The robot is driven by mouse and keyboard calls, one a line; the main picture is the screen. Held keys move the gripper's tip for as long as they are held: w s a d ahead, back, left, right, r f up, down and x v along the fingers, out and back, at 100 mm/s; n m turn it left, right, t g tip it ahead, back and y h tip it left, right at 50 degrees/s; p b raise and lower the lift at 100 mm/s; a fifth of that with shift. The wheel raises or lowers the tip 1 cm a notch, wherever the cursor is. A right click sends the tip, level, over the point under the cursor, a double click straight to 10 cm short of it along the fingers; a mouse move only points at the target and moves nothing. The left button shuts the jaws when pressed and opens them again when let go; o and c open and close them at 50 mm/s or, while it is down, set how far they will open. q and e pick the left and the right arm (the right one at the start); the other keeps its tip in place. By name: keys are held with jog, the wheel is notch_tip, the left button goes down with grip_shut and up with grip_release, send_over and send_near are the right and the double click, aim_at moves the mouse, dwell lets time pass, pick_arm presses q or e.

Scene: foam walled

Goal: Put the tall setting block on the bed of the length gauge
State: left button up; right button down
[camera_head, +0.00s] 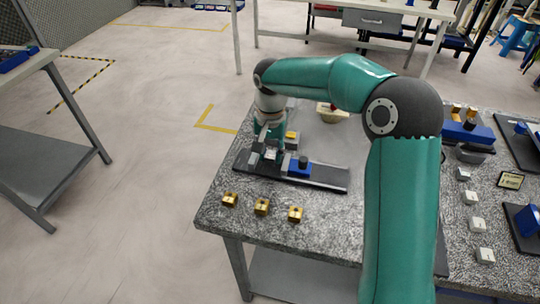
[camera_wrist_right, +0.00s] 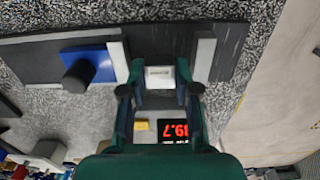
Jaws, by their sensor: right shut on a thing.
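The length gauge lies on the granite table, its long dark bed (camera_head: 325,177) carrying a blue part (camera_head: 298,168) with a black knob. My right gripper (camera_head: 266,151) is over the left part of the bed. In the right wrist view, my right gripper (camera_wrist_right: 160,82) is shut on a pale setting block (camera_wrist_right: 160,74) with a small dark label. The block is between two pale upright plates, one beside the blue part (camera_wrist_right: 97,62) and one at the right (camera_wrist_right: 205,58). I cannot tell whether the block touches the bed. My left gripper is not in view.
Several brass blocks (camera_head: 262,206) sit at the table's front left edge. Several pale blocks (camera_head: 470,196) stand in a column at the right. My right arm hides the middle of the table.

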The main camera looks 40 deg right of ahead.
aim_at(270, 155)
jog(key=shift+f, duration=0.55)
jog(key=shift+f, duration=0.1)
jog(key=c, duration=1.1)
grip_release()
jog(key=shift+c, duration=0.2)
notch_tip(270, 155, up, 12)
jog(key=shift+p, duration=0.45)
